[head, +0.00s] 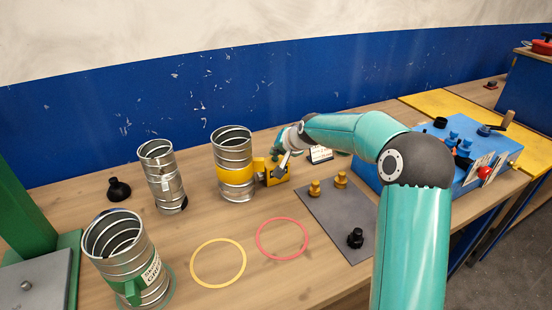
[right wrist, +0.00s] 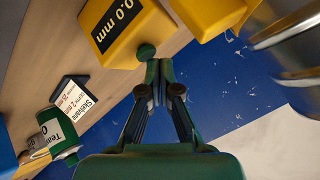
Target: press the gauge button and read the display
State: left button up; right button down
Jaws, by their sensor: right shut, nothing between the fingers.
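The gauge is a yellow box (head: 277,177) beside the yellow-banded spiral duct (head: 234,165) in the head view. In the head view the right gripper (head: 284,162) is just above the gauge. My left gripper is not in view.
Other metal ducts (head: 163,178) (head: 124,255) stand to the left. A yellow ring (head: 218,285) and a red ring (head: 261,238) lie in front. A grey mat (head: 335,215) holds brass and black pieces. A small sign (right wrist: 70,97) stands near the gripper.

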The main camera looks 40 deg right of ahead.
aim_at(277, 159)
jog(key=shift+f+b, duration=0.35)
jog(key=shift+f, duration=0.05)
dwell(0.5)
jog(key=shift+r+p, duration=0.65)
jog(key=shift+r, duration=0.2)
jog(key=shift+r+p, duration=1.95)
jog(key=shift+r, duration=0.55)
